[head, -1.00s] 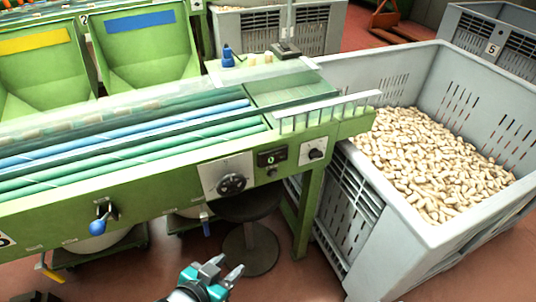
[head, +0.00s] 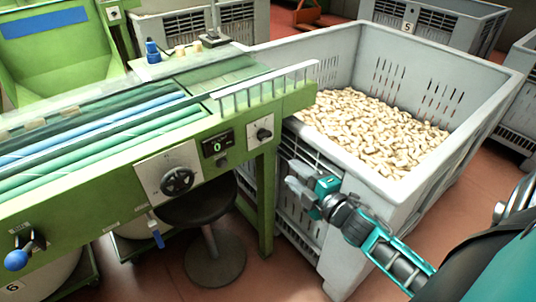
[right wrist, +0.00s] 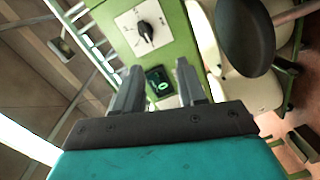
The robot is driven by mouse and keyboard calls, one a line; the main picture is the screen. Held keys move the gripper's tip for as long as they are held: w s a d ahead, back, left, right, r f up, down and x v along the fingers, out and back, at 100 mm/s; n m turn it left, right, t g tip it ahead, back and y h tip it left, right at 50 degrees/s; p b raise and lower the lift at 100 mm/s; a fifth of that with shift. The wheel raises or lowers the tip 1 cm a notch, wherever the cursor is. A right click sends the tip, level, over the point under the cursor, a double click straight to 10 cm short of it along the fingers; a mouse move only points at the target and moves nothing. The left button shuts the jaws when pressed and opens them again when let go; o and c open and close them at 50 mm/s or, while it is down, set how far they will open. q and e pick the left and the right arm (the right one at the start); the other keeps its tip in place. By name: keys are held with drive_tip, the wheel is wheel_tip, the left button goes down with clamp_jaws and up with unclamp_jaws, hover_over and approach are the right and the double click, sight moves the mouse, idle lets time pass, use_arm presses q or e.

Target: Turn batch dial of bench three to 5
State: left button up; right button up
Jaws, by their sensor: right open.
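A green bench carries a control panel on its front. A black pointer knob on a white plate (head: 264,134) sits at its right end, right of a dark display reading 0 (head: 218,143). A larger black round dial (head: 177,181) sits on a white plate left of the display. I cannot read which number either dial points to. My right gripper (head: 290,177) is open and empty, right of the bench and in front of the bin. In the right wrist view, the display (right wrist: 160,83) shows between its fingers, with the pointer knob (right wrist: 146,31) above. My left gripper is not visible.
A grey bin (head: 365,185) full of pale corks stands right of the bench. A black stool (head: 200,205) stands below the round dial. A blue-knobbed lever (head: 16,260) juts from the bench's left front. A white rail (head: 262,88) tops the bench's right end.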

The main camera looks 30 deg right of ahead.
sight(267, 137)
drive_tip(key=w+n, duration=0.1)
drive_tip(key=w, duration=0.3)
drive_tip(key=w+n+b, duration=0.1)
drive_tip(key=w, duration=0.4)
drive_tip(key=w+d+r+n+b, duration=0.1)
drive_tip(key=w, duration=0.4)
drive_tip(key=shift+w+d+t+y, duration=0.1)
drive_tip(key=shift+w+t+y, duration=0.05)
drive_tip(key=shift+t+y, duration=0.2)
drive_tip(key=shift+c, duration=0.4)
drive_tip(key=c, duration=0.7)
drive_tip(key=shift+o, duration=0.2)
